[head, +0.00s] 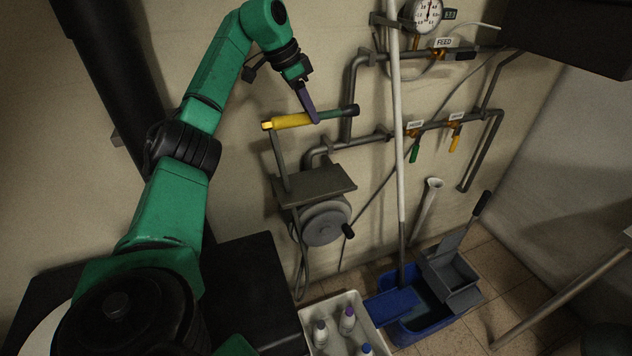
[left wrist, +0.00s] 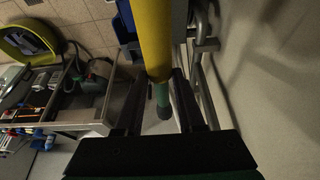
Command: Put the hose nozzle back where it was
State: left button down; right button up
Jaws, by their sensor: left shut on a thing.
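The hose nozzle, a yellow and green rod with a dark end, shows in the head view (head: 292,121) and in the left wrist view (left wrist: 153,40). My left gripper (head: 314,116) is shut on it near its middle. The nozzle lies close to level in the picture, yellow end left and dark end right, in front of the wall pipes. The left wrist view shows the fingers (left wrist: 166,100) on both sides of it. A grey hose reel (head: 325,222) with a dark crank is below, under a grey plate (head: 314,185). My right gripper is not in view.
Wall pipes (head: 350,95) carry a gauge (head: 427,14) and labelled valves. A white pole (head: 397,120) stands in a blue mop bucket (head: 412,322). A white open tube (head: 428,205) leans at the wall. A white bin (head: 338,340) holds bottles.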

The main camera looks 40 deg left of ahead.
pick_arm(q)
jog(key=b, duration=0.2)
send_over(315, 185)
jog(key=s, duration=0.1)
notch_tip(315, 185, down, 9)
jog(key=f, duration=0.7)
jog(key=a+f, duration=0.1)
jog(key=f, duration=0.3)
jog(key=shift+s+d, duration=0.1)
jog(key=c, duration=0.5)
grip_release()
jog(key=shift+f, duration=0.1)
jog(key=v, duration=1.2)
jog(key=shift+r+b, duration=0.2)
jog(key=shift+b, duration=0.1)
